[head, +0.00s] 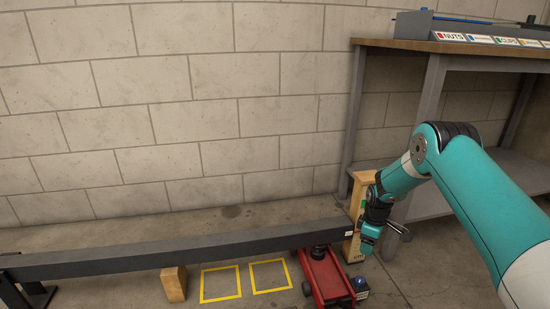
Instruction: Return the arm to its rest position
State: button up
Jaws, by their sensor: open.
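My teal arm reaches in from the right edge and bends down at its elbow. My gripper (369,248) points down beside a tall wooden post (358,188), near the right end of a dark beam. The gripper is small here, and no object shows between its fingers. The gripper partly hides the post; whether they touch cannot be told.
The long dark beam (180,250) crosses the lower view, with a red jack (326,276) under its right end. A wooden block (173,284), yellow floor squares (220,284) and a small dark-blue item (361,287) are nearby. A workbench (450,48) stands right.

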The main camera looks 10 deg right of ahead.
jog(key=s+a+r+y+p, duration=0.1)
jog(key=s+a+r, duration=0.2)
jog(key=a+r, duration=0.5)
jog(key=s+a+r+m+p, duration=0.1)
jog(key=s+a+r, duration=0.2)
jog(key=r, duration=0.8)
jog(key=s+a+r+y+p, duration=0.1)
jog(key=s+a+r, duration=0.2)
jog(key=a+r, duration=0.5)
jog(key=s+a+r+y+p, duration=0.1)
jog(key=s+a+r, duration=0.1)
jog(key=s+r, duration=0.5)
jog(key=s+a+r+m+p, duration=0.1)
jog(key=s+a+r+p, duration=0.15)
jog(key=s, duration=0.95)
jog(key=s+a+r+y, duration=0.1)
jog(key=s+a+r, duration=0.2)
jog(key=s+r, duration=0.45)
notch_tip(320, 180, up, 36)
jog(key=p, duration=3.8)
jog(key=shift+s+d+r+m, duration=0.15)
jog(key=shift+s+d+m, duration=0.1)
jog(key=shift+s+m, duration=0.05)
